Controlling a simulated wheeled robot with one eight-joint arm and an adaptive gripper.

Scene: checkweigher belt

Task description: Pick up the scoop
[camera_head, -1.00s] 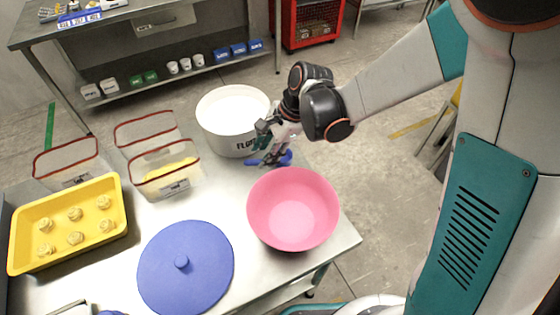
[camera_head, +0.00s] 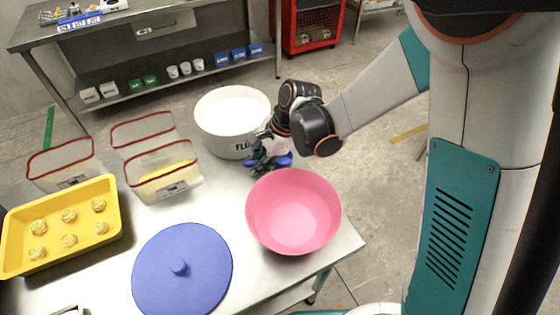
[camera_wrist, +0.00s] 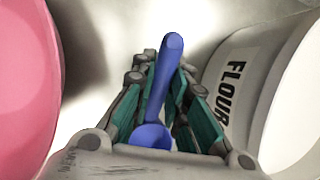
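The blue scoop (camera_wrist: 166,82) shows in the wrist view between the two fingers of my gripper (camera_wrist: 168,72). Its handle runs up between the fingers and past their tips, with its bowl nearer the palm. The fingers are close to both sides of the handle; I cannot tell whether they press on it. In the head view my gripper (camera_head: 266,164) is low at the table top, between the flour tub and the pink bowl. It hides the middle of the scoop (camera_head: 285,161).
A white flour tub (camera_head: 232,143) stands behind my gripper and a pink bowl (camera_head: 293,237) in front, both close. A blue lid (camera_head: 182,282), clear bins with red rims (camera_head: 165,181) and a yellow tray (camera_head: 62,258) fill the left of the steel table (camera_head: 240,278).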

